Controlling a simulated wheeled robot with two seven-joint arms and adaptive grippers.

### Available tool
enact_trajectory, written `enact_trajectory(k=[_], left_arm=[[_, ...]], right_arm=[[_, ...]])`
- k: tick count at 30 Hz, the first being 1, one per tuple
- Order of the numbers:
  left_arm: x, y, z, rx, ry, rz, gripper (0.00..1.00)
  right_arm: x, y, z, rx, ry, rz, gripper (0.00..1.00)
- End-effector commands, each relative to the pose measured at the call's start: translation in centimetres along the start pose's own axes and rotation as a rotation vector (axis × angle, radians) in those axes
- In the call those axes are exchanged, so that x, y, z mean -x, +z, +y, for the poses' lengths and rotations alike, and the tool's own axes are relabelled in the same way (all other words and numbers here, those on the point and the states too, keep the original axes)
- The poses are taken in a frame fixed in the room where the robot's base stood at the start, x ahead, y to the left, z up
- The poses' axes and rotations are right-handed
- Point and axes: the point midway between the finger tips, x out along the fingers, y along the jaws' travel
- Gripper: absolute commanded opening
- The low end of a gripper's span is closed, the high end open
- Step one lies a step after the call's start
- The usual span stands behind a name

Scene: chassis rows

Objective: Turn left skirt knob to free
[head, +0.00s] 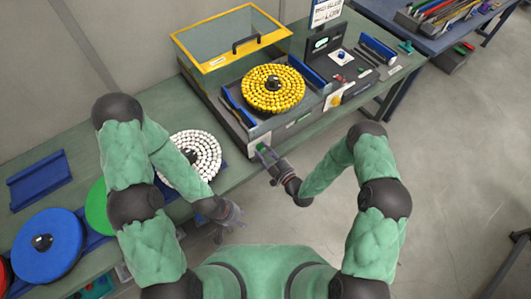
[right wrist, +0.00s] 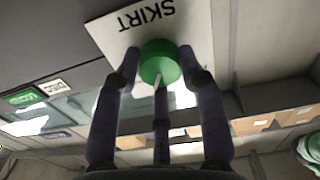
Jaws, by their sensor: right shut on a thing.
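The green skirt knob (right wrist: 160,63) sits on a white plate (right wrist: 150,30) marked SKIRT, on the front of the machine. A pale pointer mark shows on its lower edge in the right wrist view. My right gripper (right wrist: 160,75) is shut around the knob, its dark fingers on both sides and below. In the head view the right gripper (head: 266,154) is at the machine's front left corner, with a bit of green between its fingers. My left gripper (head: 230,225) hangs empty in front of the bench, its fingers spread.
The machine (head: 290,120) carries a disc of yellow pieces (head: 273,98) and a clear yellow-framed lid (head: 225,50). A disc of white pieces (head: 205,145) and a blue disc (head: 45,245) lie along the bench (head: 225,180). Open floor is at the right.

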Motion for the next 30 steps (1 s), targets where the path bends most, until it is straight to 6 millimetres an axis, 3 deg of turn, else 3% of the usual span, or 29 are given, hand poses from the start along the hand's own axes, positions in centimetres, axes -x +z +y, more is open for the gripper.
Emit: enact_trajectory(k=[30], left_arm=[[-10.5, -0.4, -3.7, 0.000, 0.000, 0.000, 0.40]], right_arm=[[-0.2, 0.0, -0.2, 0.966, 0.006, 0.016, 0.08]])
